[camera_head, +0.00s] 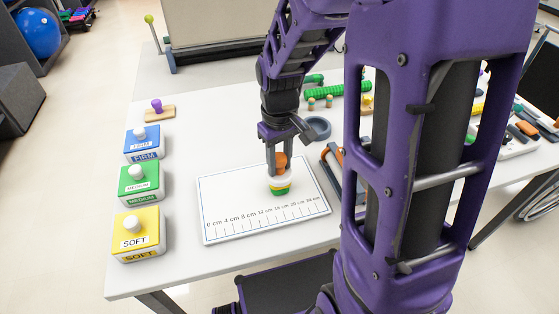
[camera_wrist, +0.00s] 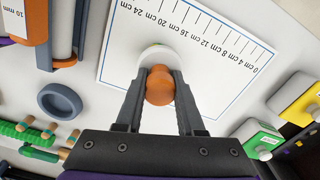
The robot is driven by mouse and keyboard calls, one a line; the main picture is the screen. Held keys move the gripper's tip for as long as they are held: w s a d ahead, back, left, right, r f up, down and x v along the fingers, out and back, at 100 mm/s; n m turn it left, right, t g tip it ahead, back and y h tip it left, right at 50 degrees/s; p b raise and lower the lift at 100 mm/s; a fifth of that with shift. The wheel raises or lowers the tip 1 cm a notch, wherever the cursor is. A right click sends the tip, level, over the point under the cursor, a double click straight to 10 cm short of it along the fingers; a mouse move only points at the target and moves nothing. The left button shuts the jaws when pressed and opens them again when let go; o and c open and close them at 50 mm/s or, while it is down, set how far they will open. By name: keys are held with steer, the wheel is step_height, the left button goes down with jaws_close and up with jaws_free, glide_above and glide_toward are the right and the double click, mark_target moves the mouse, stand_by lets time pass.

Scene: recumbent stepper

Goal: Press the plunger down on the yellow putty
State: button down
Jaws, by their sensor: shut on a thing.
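My gripper (camera_head: 277,168) is shut on the orange knob of the plunger (camera_head: 281,161), above the ruled white board. The knob fills the space between the fingertips in the wrist view (camera_wrist: 160,86). The gripper points straight down. Whether the disc touches the putty is hard to tell; they appear together.
Yellow SOFT (camera_head: 138,233), green MEDIUM (camera_head: 139,184) and blue FIRM (camera_head: 142,143) boxes stand left of the board. A purple-knobbed wooden piece (camera_head: 158,109) is behind.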

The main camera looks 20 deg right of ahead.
step_height(320, 180, up, 6)
steer(key=p, duration=0.5)
steer(key=shift+w+d, duration=0.1)
stand_by(0.9)
